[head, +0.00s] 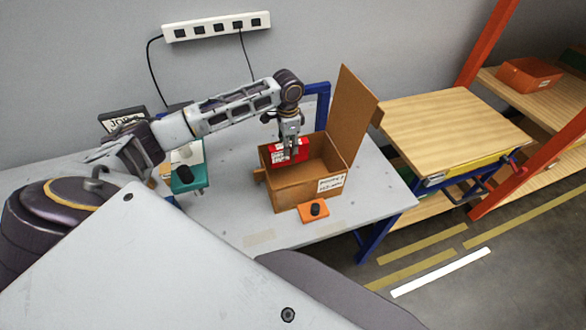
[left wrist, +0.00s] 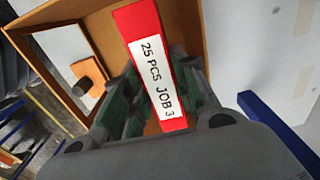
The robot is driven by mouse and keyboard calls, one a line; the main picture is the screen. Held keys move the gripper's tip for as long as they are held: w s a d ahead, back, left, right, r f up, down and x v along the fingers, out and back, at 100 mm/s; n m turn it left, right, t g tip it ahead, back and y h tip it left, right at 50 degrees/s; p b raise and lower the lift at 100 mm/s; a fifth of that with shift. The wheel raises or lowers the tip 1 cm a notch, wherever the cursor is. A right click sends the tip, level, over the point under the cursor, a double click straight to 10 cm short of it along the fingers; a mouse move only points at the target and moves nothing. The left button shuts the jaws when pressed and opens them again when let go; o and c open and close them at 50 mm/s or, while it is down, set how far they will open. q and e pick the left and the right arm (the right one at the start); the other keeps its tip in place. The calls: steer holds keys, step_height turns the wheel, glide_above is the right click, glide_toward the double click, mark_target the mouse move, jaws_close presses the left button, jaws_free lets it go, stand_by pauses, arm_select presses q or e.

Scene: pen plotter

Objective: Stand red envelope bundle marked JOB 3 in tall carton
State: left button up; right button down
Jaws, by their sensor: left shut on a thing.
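The red envelope bundle (head: 289,152) is upright, inside the tall brown carton near its back left side in the head view. Its white label, reading 25 PCS JOB 3, faces the camera in the left wrist view (left wrist: 153,75). My left gripper (head: 289,150) reaches down from above and is shut on the bundle. The carton (head: 298,190) stands on the grey table with a flap raised on its right. Whether the bundle touches the carton floor is hidden. My right gripper is not in view.
An orange block with a black knob (head: 314,210) lies in front of the carton. A teal item with a black knob (head: 189,178) is to its left. A power strip (head: 216,27) is on the wall. A wooden-topped bench (head: 455,120) stands to the right.

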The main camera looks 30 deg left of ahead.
mark_target(289, 161)
arm_select(q)
steer(key=shift+f, duration=2.4)
steer(key=shift+f, duration=1.85)
steer(key=shift+f+p, duration=0.1)
steer(key=shift+p, duration=0.2)
steer(key=o, duration=1.1)
steer(key=shift+r, duration=6.1)
